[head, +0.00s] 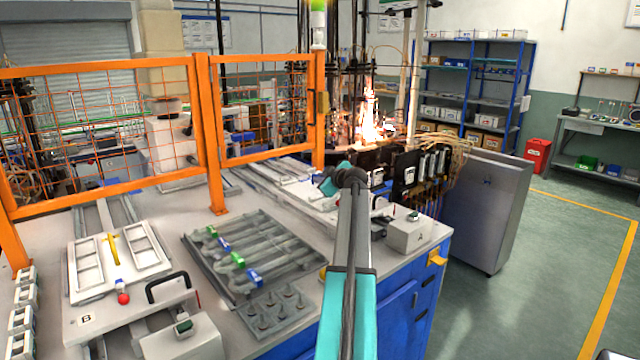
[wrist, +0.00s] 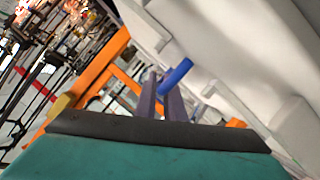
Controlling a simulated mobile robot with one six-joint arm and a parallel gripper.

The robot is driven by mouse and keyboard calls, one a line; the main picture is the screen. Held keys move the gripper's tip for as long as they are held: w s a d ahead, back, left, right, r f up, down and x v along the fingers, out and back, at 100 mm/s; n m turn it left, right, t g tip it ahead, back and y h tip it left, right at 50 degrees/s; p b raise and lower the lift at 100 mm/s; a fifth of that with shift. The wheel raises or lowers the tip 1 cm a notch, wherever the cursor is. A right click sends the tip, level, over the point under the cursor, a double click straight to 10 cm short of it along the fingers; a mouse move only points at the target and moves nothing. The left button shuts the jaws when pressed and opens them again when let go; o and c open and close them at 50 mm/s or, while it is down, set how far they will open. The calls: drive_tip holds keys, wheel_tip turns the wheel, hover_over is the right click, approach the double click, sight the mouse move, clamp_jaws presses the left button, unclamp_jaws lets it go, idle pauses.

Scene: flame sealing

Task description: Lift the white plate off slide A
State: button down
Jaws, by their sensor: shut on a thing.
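The white plate (wrist: 245,50) fills the upper right of the wrist view, close to my gripper and slanted across the picture. A short blue handle (wrist: 176,74) stands out from its side. My gripper (wrist: 168,98) has its two grey-purple fingers shut on this blue handle. In the head view my arm reaches over the bench to slide A (head: 285,187), behind the box marked A (head: 412,236). The fingers and most of the plate are hidden there by my arm. I cannot tell whether the plate touches the slide.
An orange mesh fence (head: 208,130) stands along the bench behind. A grey rack with coloured clips (head: 262,245) lies left of my arm. Slide B bears another white plate (head: 150,245) with a yellow handle. Flames (head: 372,125) burn at the machine behind my gripper.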

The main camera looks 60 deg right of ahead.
drive_tip(key=shift+r+b, duration=0.9)
drive_tip(key=shift+r, duration=4.15)
